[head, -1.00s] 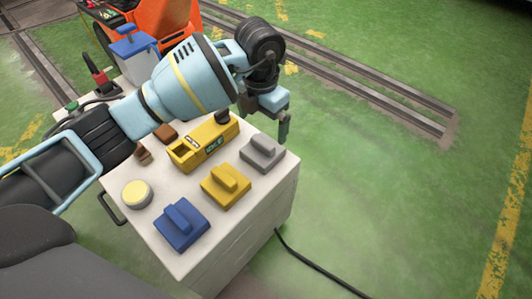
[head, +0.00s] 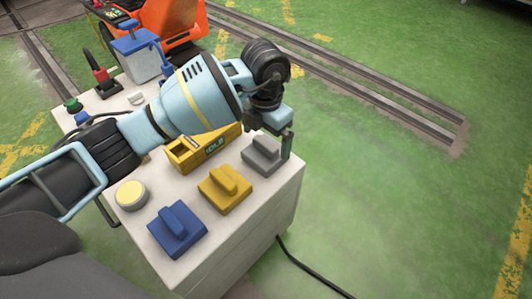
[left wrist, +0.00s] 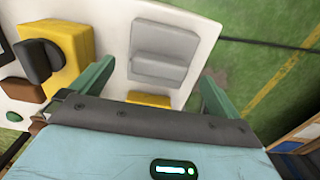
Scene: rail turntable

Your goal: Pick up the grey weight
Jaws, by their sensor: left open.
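The grey weight (head: 262,157) is a flat grey block with a raised bar grip, on the far right corner of the white cabinet top (head: 275,186). My left gripper (head: 287,143) is open and hangs close to the weight's right side in the head view. In the left wrist view the grey weight (left wrist: 158,62) lies ahead, lined up with the gap between the two green fingers (left wrist: 157,88). Nothing is between the fingers' tips that I can make out as gripped. My right gripper is not in view.
A yellow weight (head: 225,189) and a blue weight (head: 177,229) stand in a row nearer me. A yellow box (head: 195,152) sits beside the grey weight, partly under my arm. A round yellow-topped button (head: 131,195) is at left. Open green floor lies right.

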